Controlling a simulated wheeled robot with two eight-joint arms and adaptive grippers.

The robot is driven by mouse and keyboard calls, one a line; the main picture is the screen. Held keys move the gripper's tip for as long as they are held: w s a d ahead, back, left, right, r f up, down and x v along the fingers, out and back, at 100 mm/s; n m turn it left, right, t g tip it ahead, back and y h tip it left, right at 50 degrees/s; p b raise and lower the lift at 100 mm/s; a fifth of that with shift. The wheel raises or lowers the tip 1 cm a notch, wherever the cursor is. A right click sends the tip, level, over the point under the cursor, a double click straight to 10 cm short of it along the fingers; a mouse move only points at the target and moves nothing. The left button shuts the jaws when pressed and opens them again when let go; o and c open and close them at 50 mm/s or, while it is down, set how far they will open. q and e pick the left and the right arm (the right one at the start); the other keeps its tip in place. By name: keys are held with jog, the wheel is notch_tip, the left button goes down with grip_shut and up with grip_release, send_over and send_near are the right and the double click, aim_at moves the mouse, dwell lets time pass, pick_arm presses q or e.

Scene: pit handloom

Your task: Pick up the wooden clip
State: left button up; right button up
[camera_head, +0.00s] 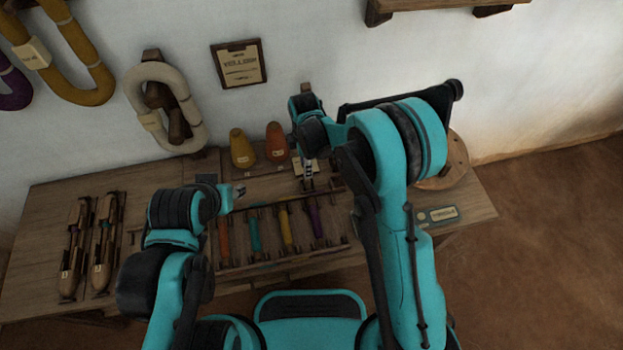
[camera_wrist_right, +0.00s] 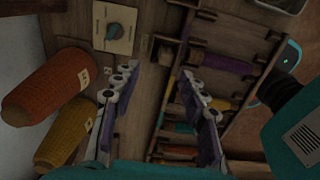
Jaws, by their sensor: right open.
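I cannot clearly pick out the wooden clip. A small brown wooden piece (camera_wrist_right: 166,53) lies on the table beyond my right fingertips in the right wrist view and may be it, but it is dark and small. My right gripper (camera_wrist_right: 158,76) is open, its two fingers apart with nothing between them. In the head view the right gripper (camera_head: 308,183) points down over the table, just behind the rack of coloured bobbins. My left gripper (camera_head: 238,190) is at the rack's left end, too small to tell whether it is open or shut.
The bobbin rack (camera_head: 285,262) fills the table's middle front. A yellow cone (camera_head: 242,148) and an orange cone (camera_head: 276,143) stand near the wall. Several wooden shuttles (camera_head: 72,250) lie at the left. A labelled tray (camera_head: 437,216) is at the right.

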aim_at(307, 184)
notch_tip(307, 184, down, 3)
jog(key=shift+s+b, duration=0.1)
jog(key=shift+b, duration=0.45)
jog(key=f+b, duration=0.1)
jog(key=f, duration=0.2)
jog(key=f+b, duration=0.1)
jog(key=shift+s+d+f+b, duration=0.15)
jog(key=shift+s+f+b, duration=0.15)
jog(key=shift+f+b, duration=0.1)
jog(key=shift+r, duration=0.1)
jog(key=c, duration=1)
